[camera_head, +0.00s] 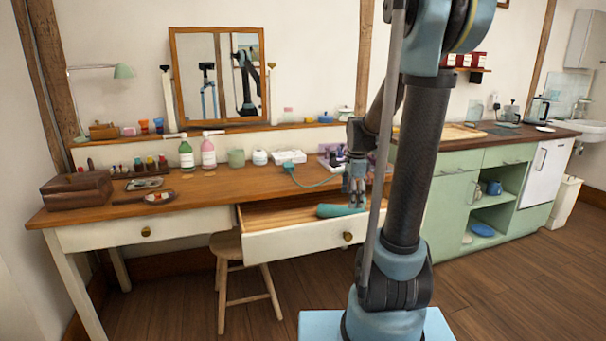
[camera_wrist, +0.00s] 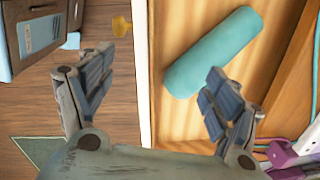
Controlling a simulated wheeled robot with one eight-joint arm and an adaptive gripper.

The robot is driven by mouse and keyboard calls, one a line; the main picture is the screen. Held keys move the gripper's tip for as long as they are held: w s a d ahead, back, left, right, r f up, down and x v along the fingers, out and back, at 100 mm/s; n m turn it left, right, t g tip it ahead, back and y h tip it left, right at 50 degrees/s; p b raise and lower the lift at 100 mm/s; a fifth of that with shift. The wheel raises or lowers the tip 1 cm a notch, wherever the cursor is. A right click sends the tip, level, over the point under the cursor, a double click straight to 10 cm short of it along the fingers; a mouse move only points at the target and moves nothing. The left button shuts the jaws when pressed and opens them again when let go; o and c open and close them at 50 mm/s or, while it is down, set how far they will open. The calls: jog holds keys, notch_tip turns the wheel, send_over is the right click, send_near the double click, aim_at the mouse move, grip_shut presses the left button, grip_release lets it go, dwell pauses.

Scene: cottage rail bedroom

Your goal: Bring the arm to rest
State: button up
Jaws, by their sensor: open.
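My gripper (camera_head: 356,186) is open and empty above the right part of the pulled-out desk drawer (camera_head: 300,238). In the wrist view the two fingers of my gripper (camera_wrist: 155,90) stand wide apart, with the drawer's front edge between them. A teal cylinder (camera_head: 338,210) lies in the drawer below my gripper. It also shows in the wrist view (camera_wrist: 213,52), beyond the right finger and apart from it as far as I can see. My arm rises from the base and bends over toward the desk.
A stool (camera_head: 240,268) stands beneath the drawer. A green cabinet (camera_head: 485,200) stands at the right. The wooden floor (camera_head: 510,300) at the front right is clear.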

jog(key=s+f+n, duration=0.2)
jog(key=s+n, duration=0.6)
jog(key=s, duration=0.4)
jog(key=s+d+f+n+t, duration=0.1)
jog(key=s+f+n, duration=0.1)
jog(key=s+n, duration=0.7)
jog(key=s, duration=0.4)
jog(key=shift+d, duration=0.2)
